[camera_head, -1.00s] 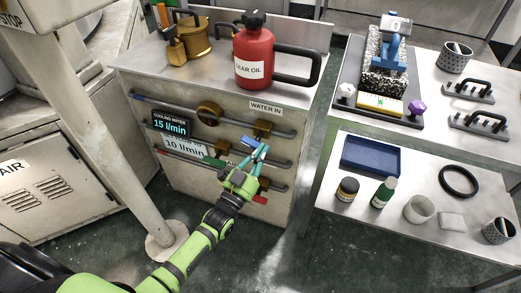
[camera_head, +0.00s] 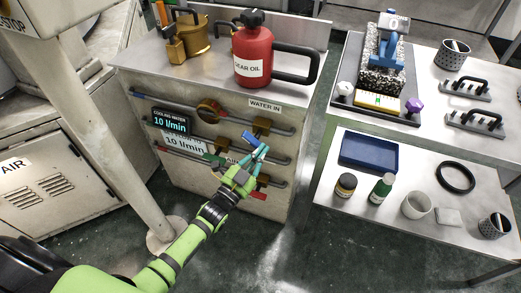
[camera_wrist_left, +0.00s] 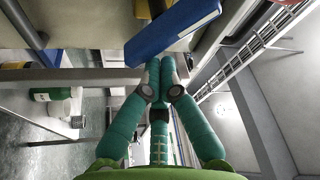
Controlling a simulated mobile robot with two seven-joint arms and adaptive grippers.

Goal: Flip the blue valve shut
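The blue valve handle (camera_head: 250,138) is on the middle pipe of the cabinet front, under the WATER IN label. It slants down to the right. In the left wrist view the blue handle (camera_wrist_left: 172,30) is large, just beyond the fingertips. My left gripper (camera_head: 260,153) is at the handle, its teal fingers partly covering the valve. In the left wrist view its fingertips (camera_wrist_left: 160,65) are together with nothing between them. They are at the handle's edge; I cannot tell whether they touch it. The cooling water display (camera_head: 171,122) reads 10 l/min. My right gripper is not in view.
Other pipes with a green handle (camera_head: 213,159) and a red handle (camera_head: 259,196) run close by. A red gear oil can (camera_head: 253,50) stands on the cabinet top (camera_head: 150,55). The side table (camera_head: 330,190) is to the right. Open floor lies in front.

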